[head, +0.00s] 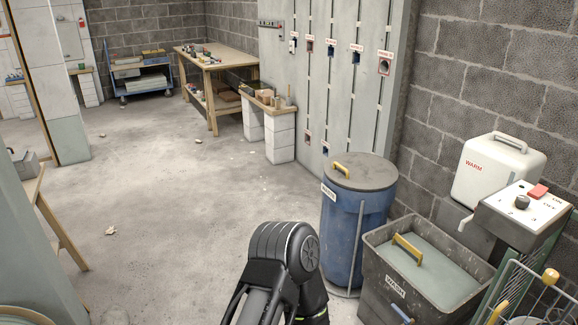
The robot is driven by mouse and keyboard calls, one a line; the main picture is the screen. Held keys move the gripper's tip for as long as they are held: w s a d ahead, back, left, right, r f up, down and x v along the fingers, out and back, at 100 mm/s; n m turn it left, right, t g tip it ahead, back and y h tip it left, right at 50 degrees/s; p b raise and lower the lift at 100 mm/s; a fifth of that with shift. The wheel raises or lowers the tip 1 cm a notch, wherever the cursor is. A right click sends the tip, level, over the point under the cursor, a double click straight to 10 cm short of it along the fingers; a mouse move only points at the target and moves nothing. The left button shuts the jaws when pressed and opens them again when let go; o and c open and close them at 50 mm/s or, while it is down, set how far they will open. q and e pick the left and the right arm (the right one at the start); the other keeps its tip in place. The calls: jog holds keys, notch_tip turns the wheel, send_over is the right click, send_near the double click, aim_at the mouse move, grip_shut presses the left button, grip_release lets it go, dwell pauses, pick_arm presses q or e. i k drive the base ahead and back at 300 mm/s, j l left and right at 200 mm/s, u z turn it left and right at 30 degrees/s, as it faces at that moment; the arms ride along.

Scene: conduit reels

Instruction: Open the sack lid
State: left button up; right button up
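A blue round bin (342,232) stands against the wall right of the middle. A flat grey-brown round lid (368,173) lies on top of it, closed, with a yellow handle (341,171) near its left edge. A small white label (328,193) is on the bin's side, too small to read surely. A black arm part of mine rises from the bottom middle, left of and in front of the bin. Neither gripper shows, and nothing of mine touches the lid.
A grey tub marked WASH (395,292) stands right of the bin, with a yellow handle (407,248) in it. A white machine marked WARM (493,172) and a control box (523,212) are behind it. The floor (180,220) to the left is mostly open; workbenches (218,62) stand farther back.

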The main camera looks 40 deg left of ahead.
aim_at(356, 171)
jog(key=u, duration=0.85)
jog(key=z, duration=0.25)
jog(key=i+j+z, duration=0.15)
jog(key=z, duration=0.2)
jog(key=i+j+z, duration=0.1)
jog(key=j+z, duration=0.25)
jog(key=i+j+z, duration=0.1)
jog(key=z, duration=0.25)
jog(key=i+j+z, duration=0.1)
jog(key=j, duration=0.65)
jog(key=i+j+z, duration=0.15)
jog(key=j, duration=0.65)
jog(key=i+j+z, duration=0.1)
jog(key=j, duration=0.7)
